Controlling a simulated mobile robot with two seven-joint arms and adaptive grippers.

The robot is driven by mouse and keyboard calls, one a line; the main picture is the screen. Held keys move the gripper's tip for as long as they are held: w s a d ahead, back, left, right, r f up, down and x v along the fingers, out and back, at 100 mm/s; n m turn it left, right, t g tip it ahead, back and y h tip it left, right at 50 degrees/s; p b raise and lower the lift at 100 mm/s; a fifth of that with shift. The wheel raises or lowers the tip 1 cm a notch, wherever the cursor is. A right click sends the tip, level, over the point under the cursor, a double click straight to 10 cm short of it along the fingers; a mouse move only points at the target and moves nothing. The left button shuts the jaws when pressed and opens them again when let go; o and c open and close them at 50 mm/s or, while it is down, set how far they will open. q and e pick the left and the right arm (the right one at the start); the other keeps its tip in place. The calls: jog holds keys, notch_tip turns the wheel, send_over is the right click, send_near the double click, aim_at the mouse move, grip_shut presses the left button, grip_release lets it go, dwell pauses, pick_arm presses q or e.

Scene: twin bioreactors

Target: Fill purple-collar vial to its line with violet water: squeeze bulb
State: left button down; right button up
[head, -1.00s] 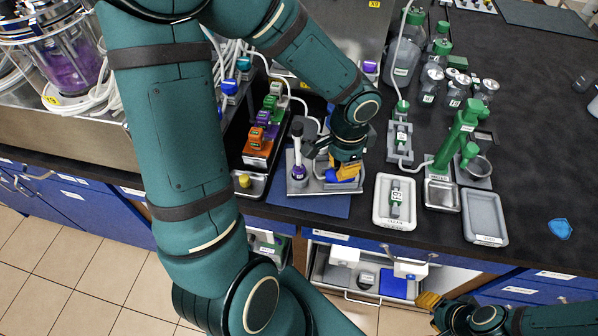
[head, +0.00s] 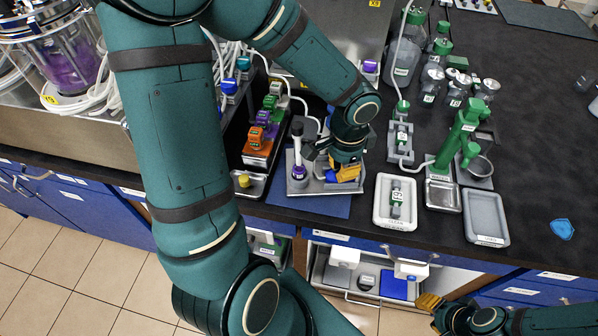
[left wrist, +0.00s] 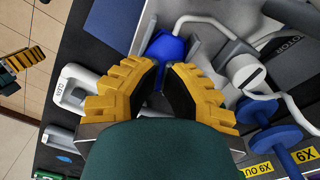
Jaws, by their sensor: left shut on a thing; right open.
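The vial with the purple collar (head: 298,173) stands upright on a grey tray at the bench's front edge, with a dark upper part. Its fill level is too small to read. The blue bulb (head: 330,176) lies on the same tray, right of the vial, partly hidden by my left gripper (head: 346,174). In the left wrist view the blue bulb (left wrist: 166,46) sits at the yellow fingertips of my left gripper (left wrist: 165,70), which are shut on it. My right gripper (head: 432,301) is open and empty, low in front of the bench; it also shows in the left wrist view (left wrist: 22,60).
A rack with coloured blocks (head: 262,140) stands left of the vial. White trays (head: 396,224) and a green stand (head: 460,135) are to the right. Bottles (head: 404,60) stand behind. The right part of the black bench is mostly clear.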

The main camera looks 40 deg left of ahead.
pick_arm(q)
jog(key=shift+f, duration=0.15)
dwell(0.3)
jog(key=shift+r+p, duration=1.8)
jog(key=shift+r, duration=0.5)
notch_tip(320, 180, up, 5)
jog(key=p, duration=0.4)
